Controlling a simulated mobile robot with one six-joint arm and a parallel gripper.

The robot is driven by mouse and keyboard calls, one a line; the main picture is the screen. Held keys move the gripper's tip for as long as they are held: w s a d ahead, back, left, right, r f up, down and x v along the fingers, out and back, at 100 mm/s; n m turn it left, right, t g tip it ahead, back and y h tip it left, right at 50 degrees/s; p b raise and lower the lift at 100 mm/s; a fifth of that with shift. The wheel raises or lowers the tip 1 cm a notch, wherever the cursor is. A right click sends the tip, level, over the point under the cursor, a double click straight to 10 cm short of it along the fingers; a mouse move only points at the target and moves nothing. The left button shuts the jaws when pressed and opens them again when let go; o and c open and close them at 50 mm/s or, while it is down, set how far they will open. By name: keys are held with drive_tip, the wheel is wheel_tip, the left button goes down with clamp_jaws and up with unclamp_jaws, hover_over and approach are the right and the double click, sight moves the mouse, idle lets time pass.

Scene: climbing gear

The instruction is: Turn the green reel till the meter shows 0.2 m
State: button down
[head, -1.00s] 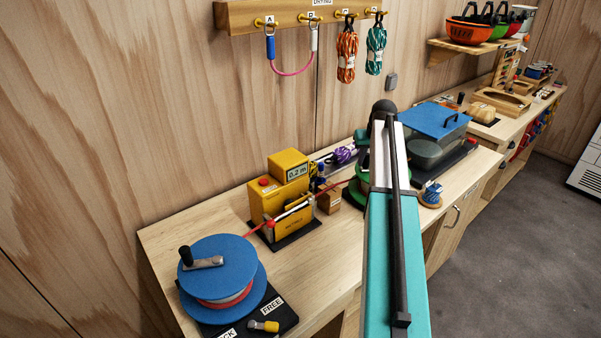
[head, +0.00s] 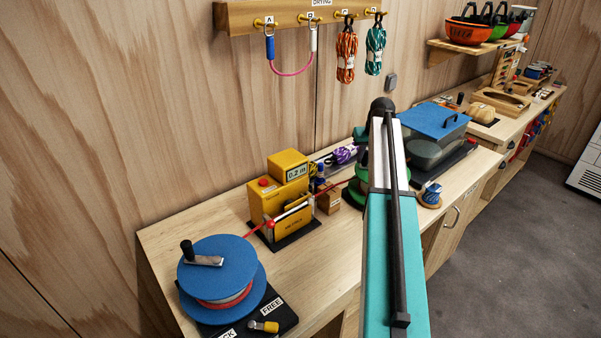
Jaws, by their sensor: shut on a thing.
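A red line passes through the meter, towards the blue reel (head: 217,270) at the front left and the green reel on the right. The blue reel has a crank with a black knob. My gripper is hidden behind my own arm, so its jaws and their contact with the green reel cannot be seen.
A clear bin with a blue lid (head: 433,118) stands behind and right of my arm. A small blue and white spool (head: 431,193) sits near the bench's front edge. A yellow-handled lever (head: 264,327) lies beside the FREE label. Coiled ropes hang on the wall rack.

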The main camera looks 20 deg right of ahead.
drive_tip(key=shift+w, duration=0.15)
drive_tip(key=c, duration=1.5)
unclamp_jaws()
drive_tip(key=shift+o, duration=0.2)
drive_tip(key=shift+r, duration=0.1)
drive_tip(key=b+v, duration=0.4)
drive_tip(key=v, duration=0.9)
drive_tip(key=shift+r, duration=0.3)
